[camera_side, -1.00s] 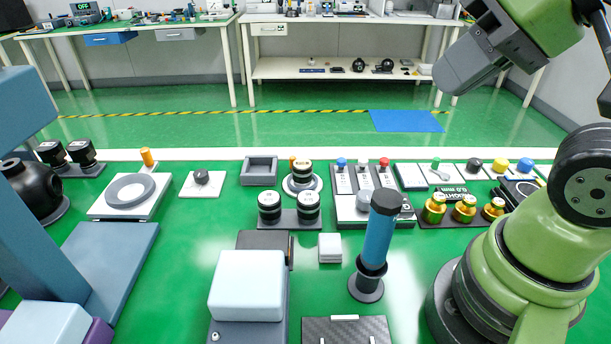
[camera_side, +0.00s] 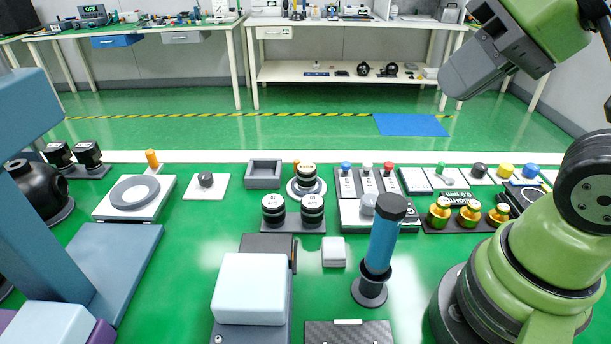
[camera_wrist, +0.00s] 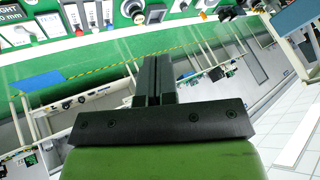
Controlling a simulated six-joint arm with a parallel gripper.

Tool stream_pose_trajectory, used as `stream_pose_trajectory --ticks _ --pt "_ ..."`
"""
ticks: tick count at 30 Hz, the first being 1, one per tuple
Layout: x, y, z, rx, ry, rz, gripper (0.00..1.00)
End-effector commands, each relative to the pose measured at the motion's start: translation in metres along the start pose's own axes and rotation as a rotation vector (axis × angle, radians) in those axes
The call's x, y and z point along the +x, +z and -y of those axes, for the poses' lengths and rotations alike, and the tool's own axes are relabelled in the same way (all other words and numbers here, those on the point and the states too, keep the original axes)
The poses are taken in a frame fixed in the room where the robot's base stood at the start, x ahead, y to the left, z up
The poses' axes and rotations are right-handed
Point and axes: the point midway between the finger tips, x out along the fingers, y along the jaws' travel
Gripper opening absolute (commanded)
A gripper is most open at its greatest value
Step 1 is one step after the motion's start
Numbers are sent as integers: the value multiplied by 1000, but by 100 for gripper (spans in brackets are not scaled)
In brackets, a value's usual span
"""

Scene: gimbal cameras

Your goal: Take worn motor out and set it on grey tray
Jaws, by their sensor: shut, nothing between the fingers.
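The small grey tray (camera_side: 264,184) is square and empty, at the back middle of the green bench. Beside it, a black motor with a pale top (camera_side: 307,173) sits upright on a round white base (camera_side: 293,193). Two similar motors (camera_side: 273,208) (camera_side: 312,208) stand on a dark base in front. I cannot tell from looks which motor is worn. My gripper (camera_side: 452,88) is raised at the upper right, well away from the motors and tray. In the wrist view my gripper's black fingers (camera_wrist: 153,60) are together with nothing held.
A blue cylinder with a black cap (camera_side: 381,245) stands upright between my arm and the motors. Brass weights (camera_side: 468,217) and button panels (camera_side: 367,182) line the back right. A tall blue-grey stand (camera_side: 30,195) is at the left.

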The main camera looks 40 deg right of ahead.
Motion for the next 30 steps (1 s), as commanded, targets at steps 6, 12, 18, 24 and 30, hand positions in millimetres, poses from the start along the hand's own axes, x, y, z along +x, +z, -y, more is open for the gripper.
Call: stream_pose_trajectory --ticks 6,12,18,24,30 --pt "0 0 0 0 0 0 0" --pt "6 -11 -1 18 38 14 46" --pt "42 -56 -8 81 186 47 76" --pt "105 -98 -16 119 325 59 76" --pt "185 -118 -28 131 420 70 76"
